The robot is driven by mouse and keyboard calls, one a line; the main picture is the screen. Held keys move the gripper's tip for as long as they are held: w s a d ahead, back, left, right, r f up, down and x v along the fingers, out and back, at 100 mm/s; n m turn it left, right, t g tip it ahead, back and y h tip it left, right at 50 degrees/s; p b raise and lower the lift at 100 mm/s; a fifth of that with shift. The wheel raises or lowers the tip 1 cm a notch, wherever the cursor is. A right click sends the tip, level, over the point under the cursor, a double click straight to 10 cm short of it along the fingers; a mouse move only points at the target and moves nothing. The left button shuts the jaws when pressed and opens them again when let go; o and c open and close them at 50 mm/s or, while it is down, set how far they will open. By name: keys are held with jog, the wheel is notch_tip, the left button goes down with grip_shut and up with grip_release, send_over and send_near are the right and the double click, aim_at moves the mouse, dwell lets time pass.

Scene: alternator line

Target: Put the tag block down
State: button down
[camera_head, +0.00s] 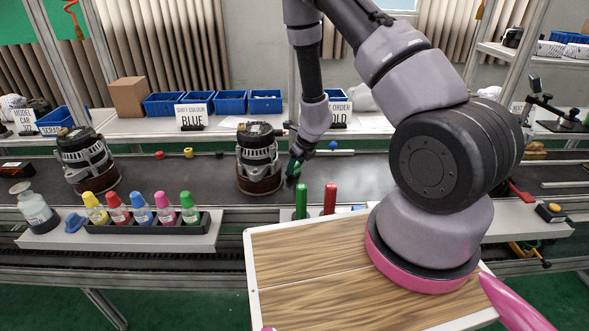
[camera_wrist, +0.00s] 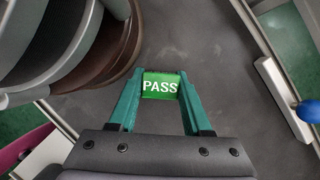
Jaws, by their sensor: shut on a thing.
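The tag block (camera_wrist: 161,86) is green with the white word PASS, seen in the wrist view between the two teal fingers of my gripper (camera_wrist: 160,92). My gripper is shut on it. In the head view my gripper (camera_head: 294,168) points down over the dark conveyor belt (camera_head: 215,172), just right of an alternator (camera_head: 258,150) on a brown round base. In the wrist view the alternator's base (camera_wrist: 122,62) is close beside the left finger. I cannot tell whether the block touches the belt.
A second alternator (camera_head: 85,158) stands on the belt at left. A blue ball (camera_wrist: 309,111) is at the wrist view's right. Belt beyond the block is bare.

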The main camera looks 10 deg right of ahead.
notch_tip(320, 180, up, 28)
dwell(1.0)
jog(key=shift+d, duration=0.1)
